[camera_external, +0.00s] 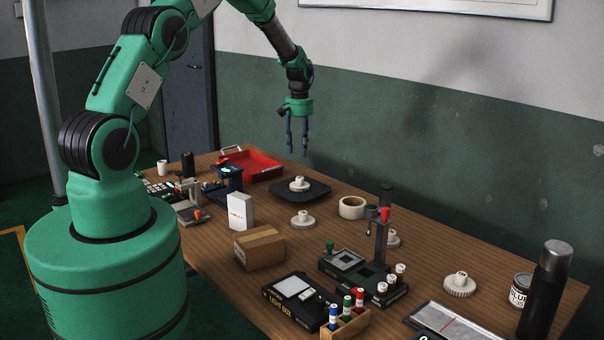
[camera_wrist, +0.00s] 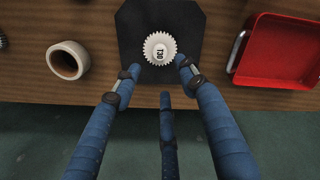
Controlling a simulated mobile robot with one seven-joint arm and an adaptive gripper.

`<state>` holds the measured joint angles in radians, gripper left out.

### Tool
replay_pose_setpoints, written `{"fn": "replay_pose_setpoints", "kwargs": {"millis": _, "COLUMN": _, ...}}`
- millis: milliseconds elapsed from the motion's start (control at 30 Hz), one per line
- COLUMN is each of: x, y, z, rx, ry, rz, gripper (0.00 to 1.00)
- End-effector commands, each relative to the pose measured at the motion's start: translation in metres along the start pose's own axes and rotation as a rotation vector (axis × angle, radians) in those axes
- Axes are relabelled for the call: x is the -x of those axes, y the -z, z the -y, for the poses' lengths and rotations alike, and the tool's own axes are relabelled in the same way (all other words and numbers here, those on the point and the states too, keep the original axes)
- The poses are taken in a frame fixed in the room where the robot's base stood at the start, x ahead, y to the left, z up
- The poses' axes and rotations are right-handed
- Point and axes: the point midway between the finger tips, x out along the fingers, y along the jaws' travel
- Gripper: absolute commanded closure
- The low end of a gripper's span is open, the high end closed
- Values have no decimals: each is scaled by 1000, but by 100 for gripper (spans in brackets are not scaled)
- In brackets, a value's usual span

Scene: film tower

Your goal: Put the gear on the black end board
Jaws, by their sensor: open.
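A white gear (camera_external: 299,184) with a raised hub lies on the black end board (camera_external: 316,195) near the far side of the table. In the wrist view the toothed gear (camera_wrist: 160,48) carries dark lettering and sits over the board (camera_wrist: 134,25). My gripper (camera_external: 297,150) hangs above the board, apart from it. In the wrist view my gripper (camera_wrist: 160,76) has its blue fingers spread, with nothing between them. More white gears stand on the bare table: one in front of the board (camera_external: 303,220), one at the right (camera_external: 460,285), one partly hidden behind a stand (camera_external: 392,239).
A red tray (camera_external: 262,165) stands left of the board. A tape roll (camera_external: 351,207) is to its right. A cardboard box (camera_external: 259,250), a white carton (camera_external: 240,212), a black stand (camera_external: 381,238) and a dark bottle (camera_external: 546,290) rise nearer the front and right.

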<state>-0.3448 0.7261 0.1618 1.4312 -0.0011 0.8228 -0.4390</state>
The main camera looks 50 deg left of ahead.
Motion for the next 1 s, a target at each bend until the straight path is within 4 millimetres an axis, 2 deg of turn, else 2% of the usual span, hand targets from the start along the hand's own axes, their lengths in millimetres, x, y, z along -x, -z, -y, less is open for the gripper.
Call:
{"fn": "replay_pose_setpoints", "kwargs": {"millis": 500, "x": 0, "y": 0, "z": 0, "rx": 0, "ry": 0, "rz": 0, "gripper": 58}}
{"fn": "replay_pose_setpoints", "kwargs": {"millis": 633, "x": 7, "y": -2, "z": -2, "rx": -5, "ry": -2, "rz": -4, "gripper": 58}}
{"fn": "replay_pose_setpoints", "kwargs": {"millis": 767, "x": 25, "y": -8, "z": -5, "rx": -20, "ry": -7, "rz": -14, "gripper": 58}}
{"fn": "replay_pose_setpoints", "kwargs": {"millis": 867, "x": 48, "y": -18, "z": -8, "rx": -40, "ry": -12, "rz": -26, "gripper": 58}}
{"fn": "replay_pose_setpoints", "kwargs": {"millis": 1000, "x": 91, "y": -38, "z": -14, "rx": -80, "ry": -23, "rz": -49, "gripper": 58}}
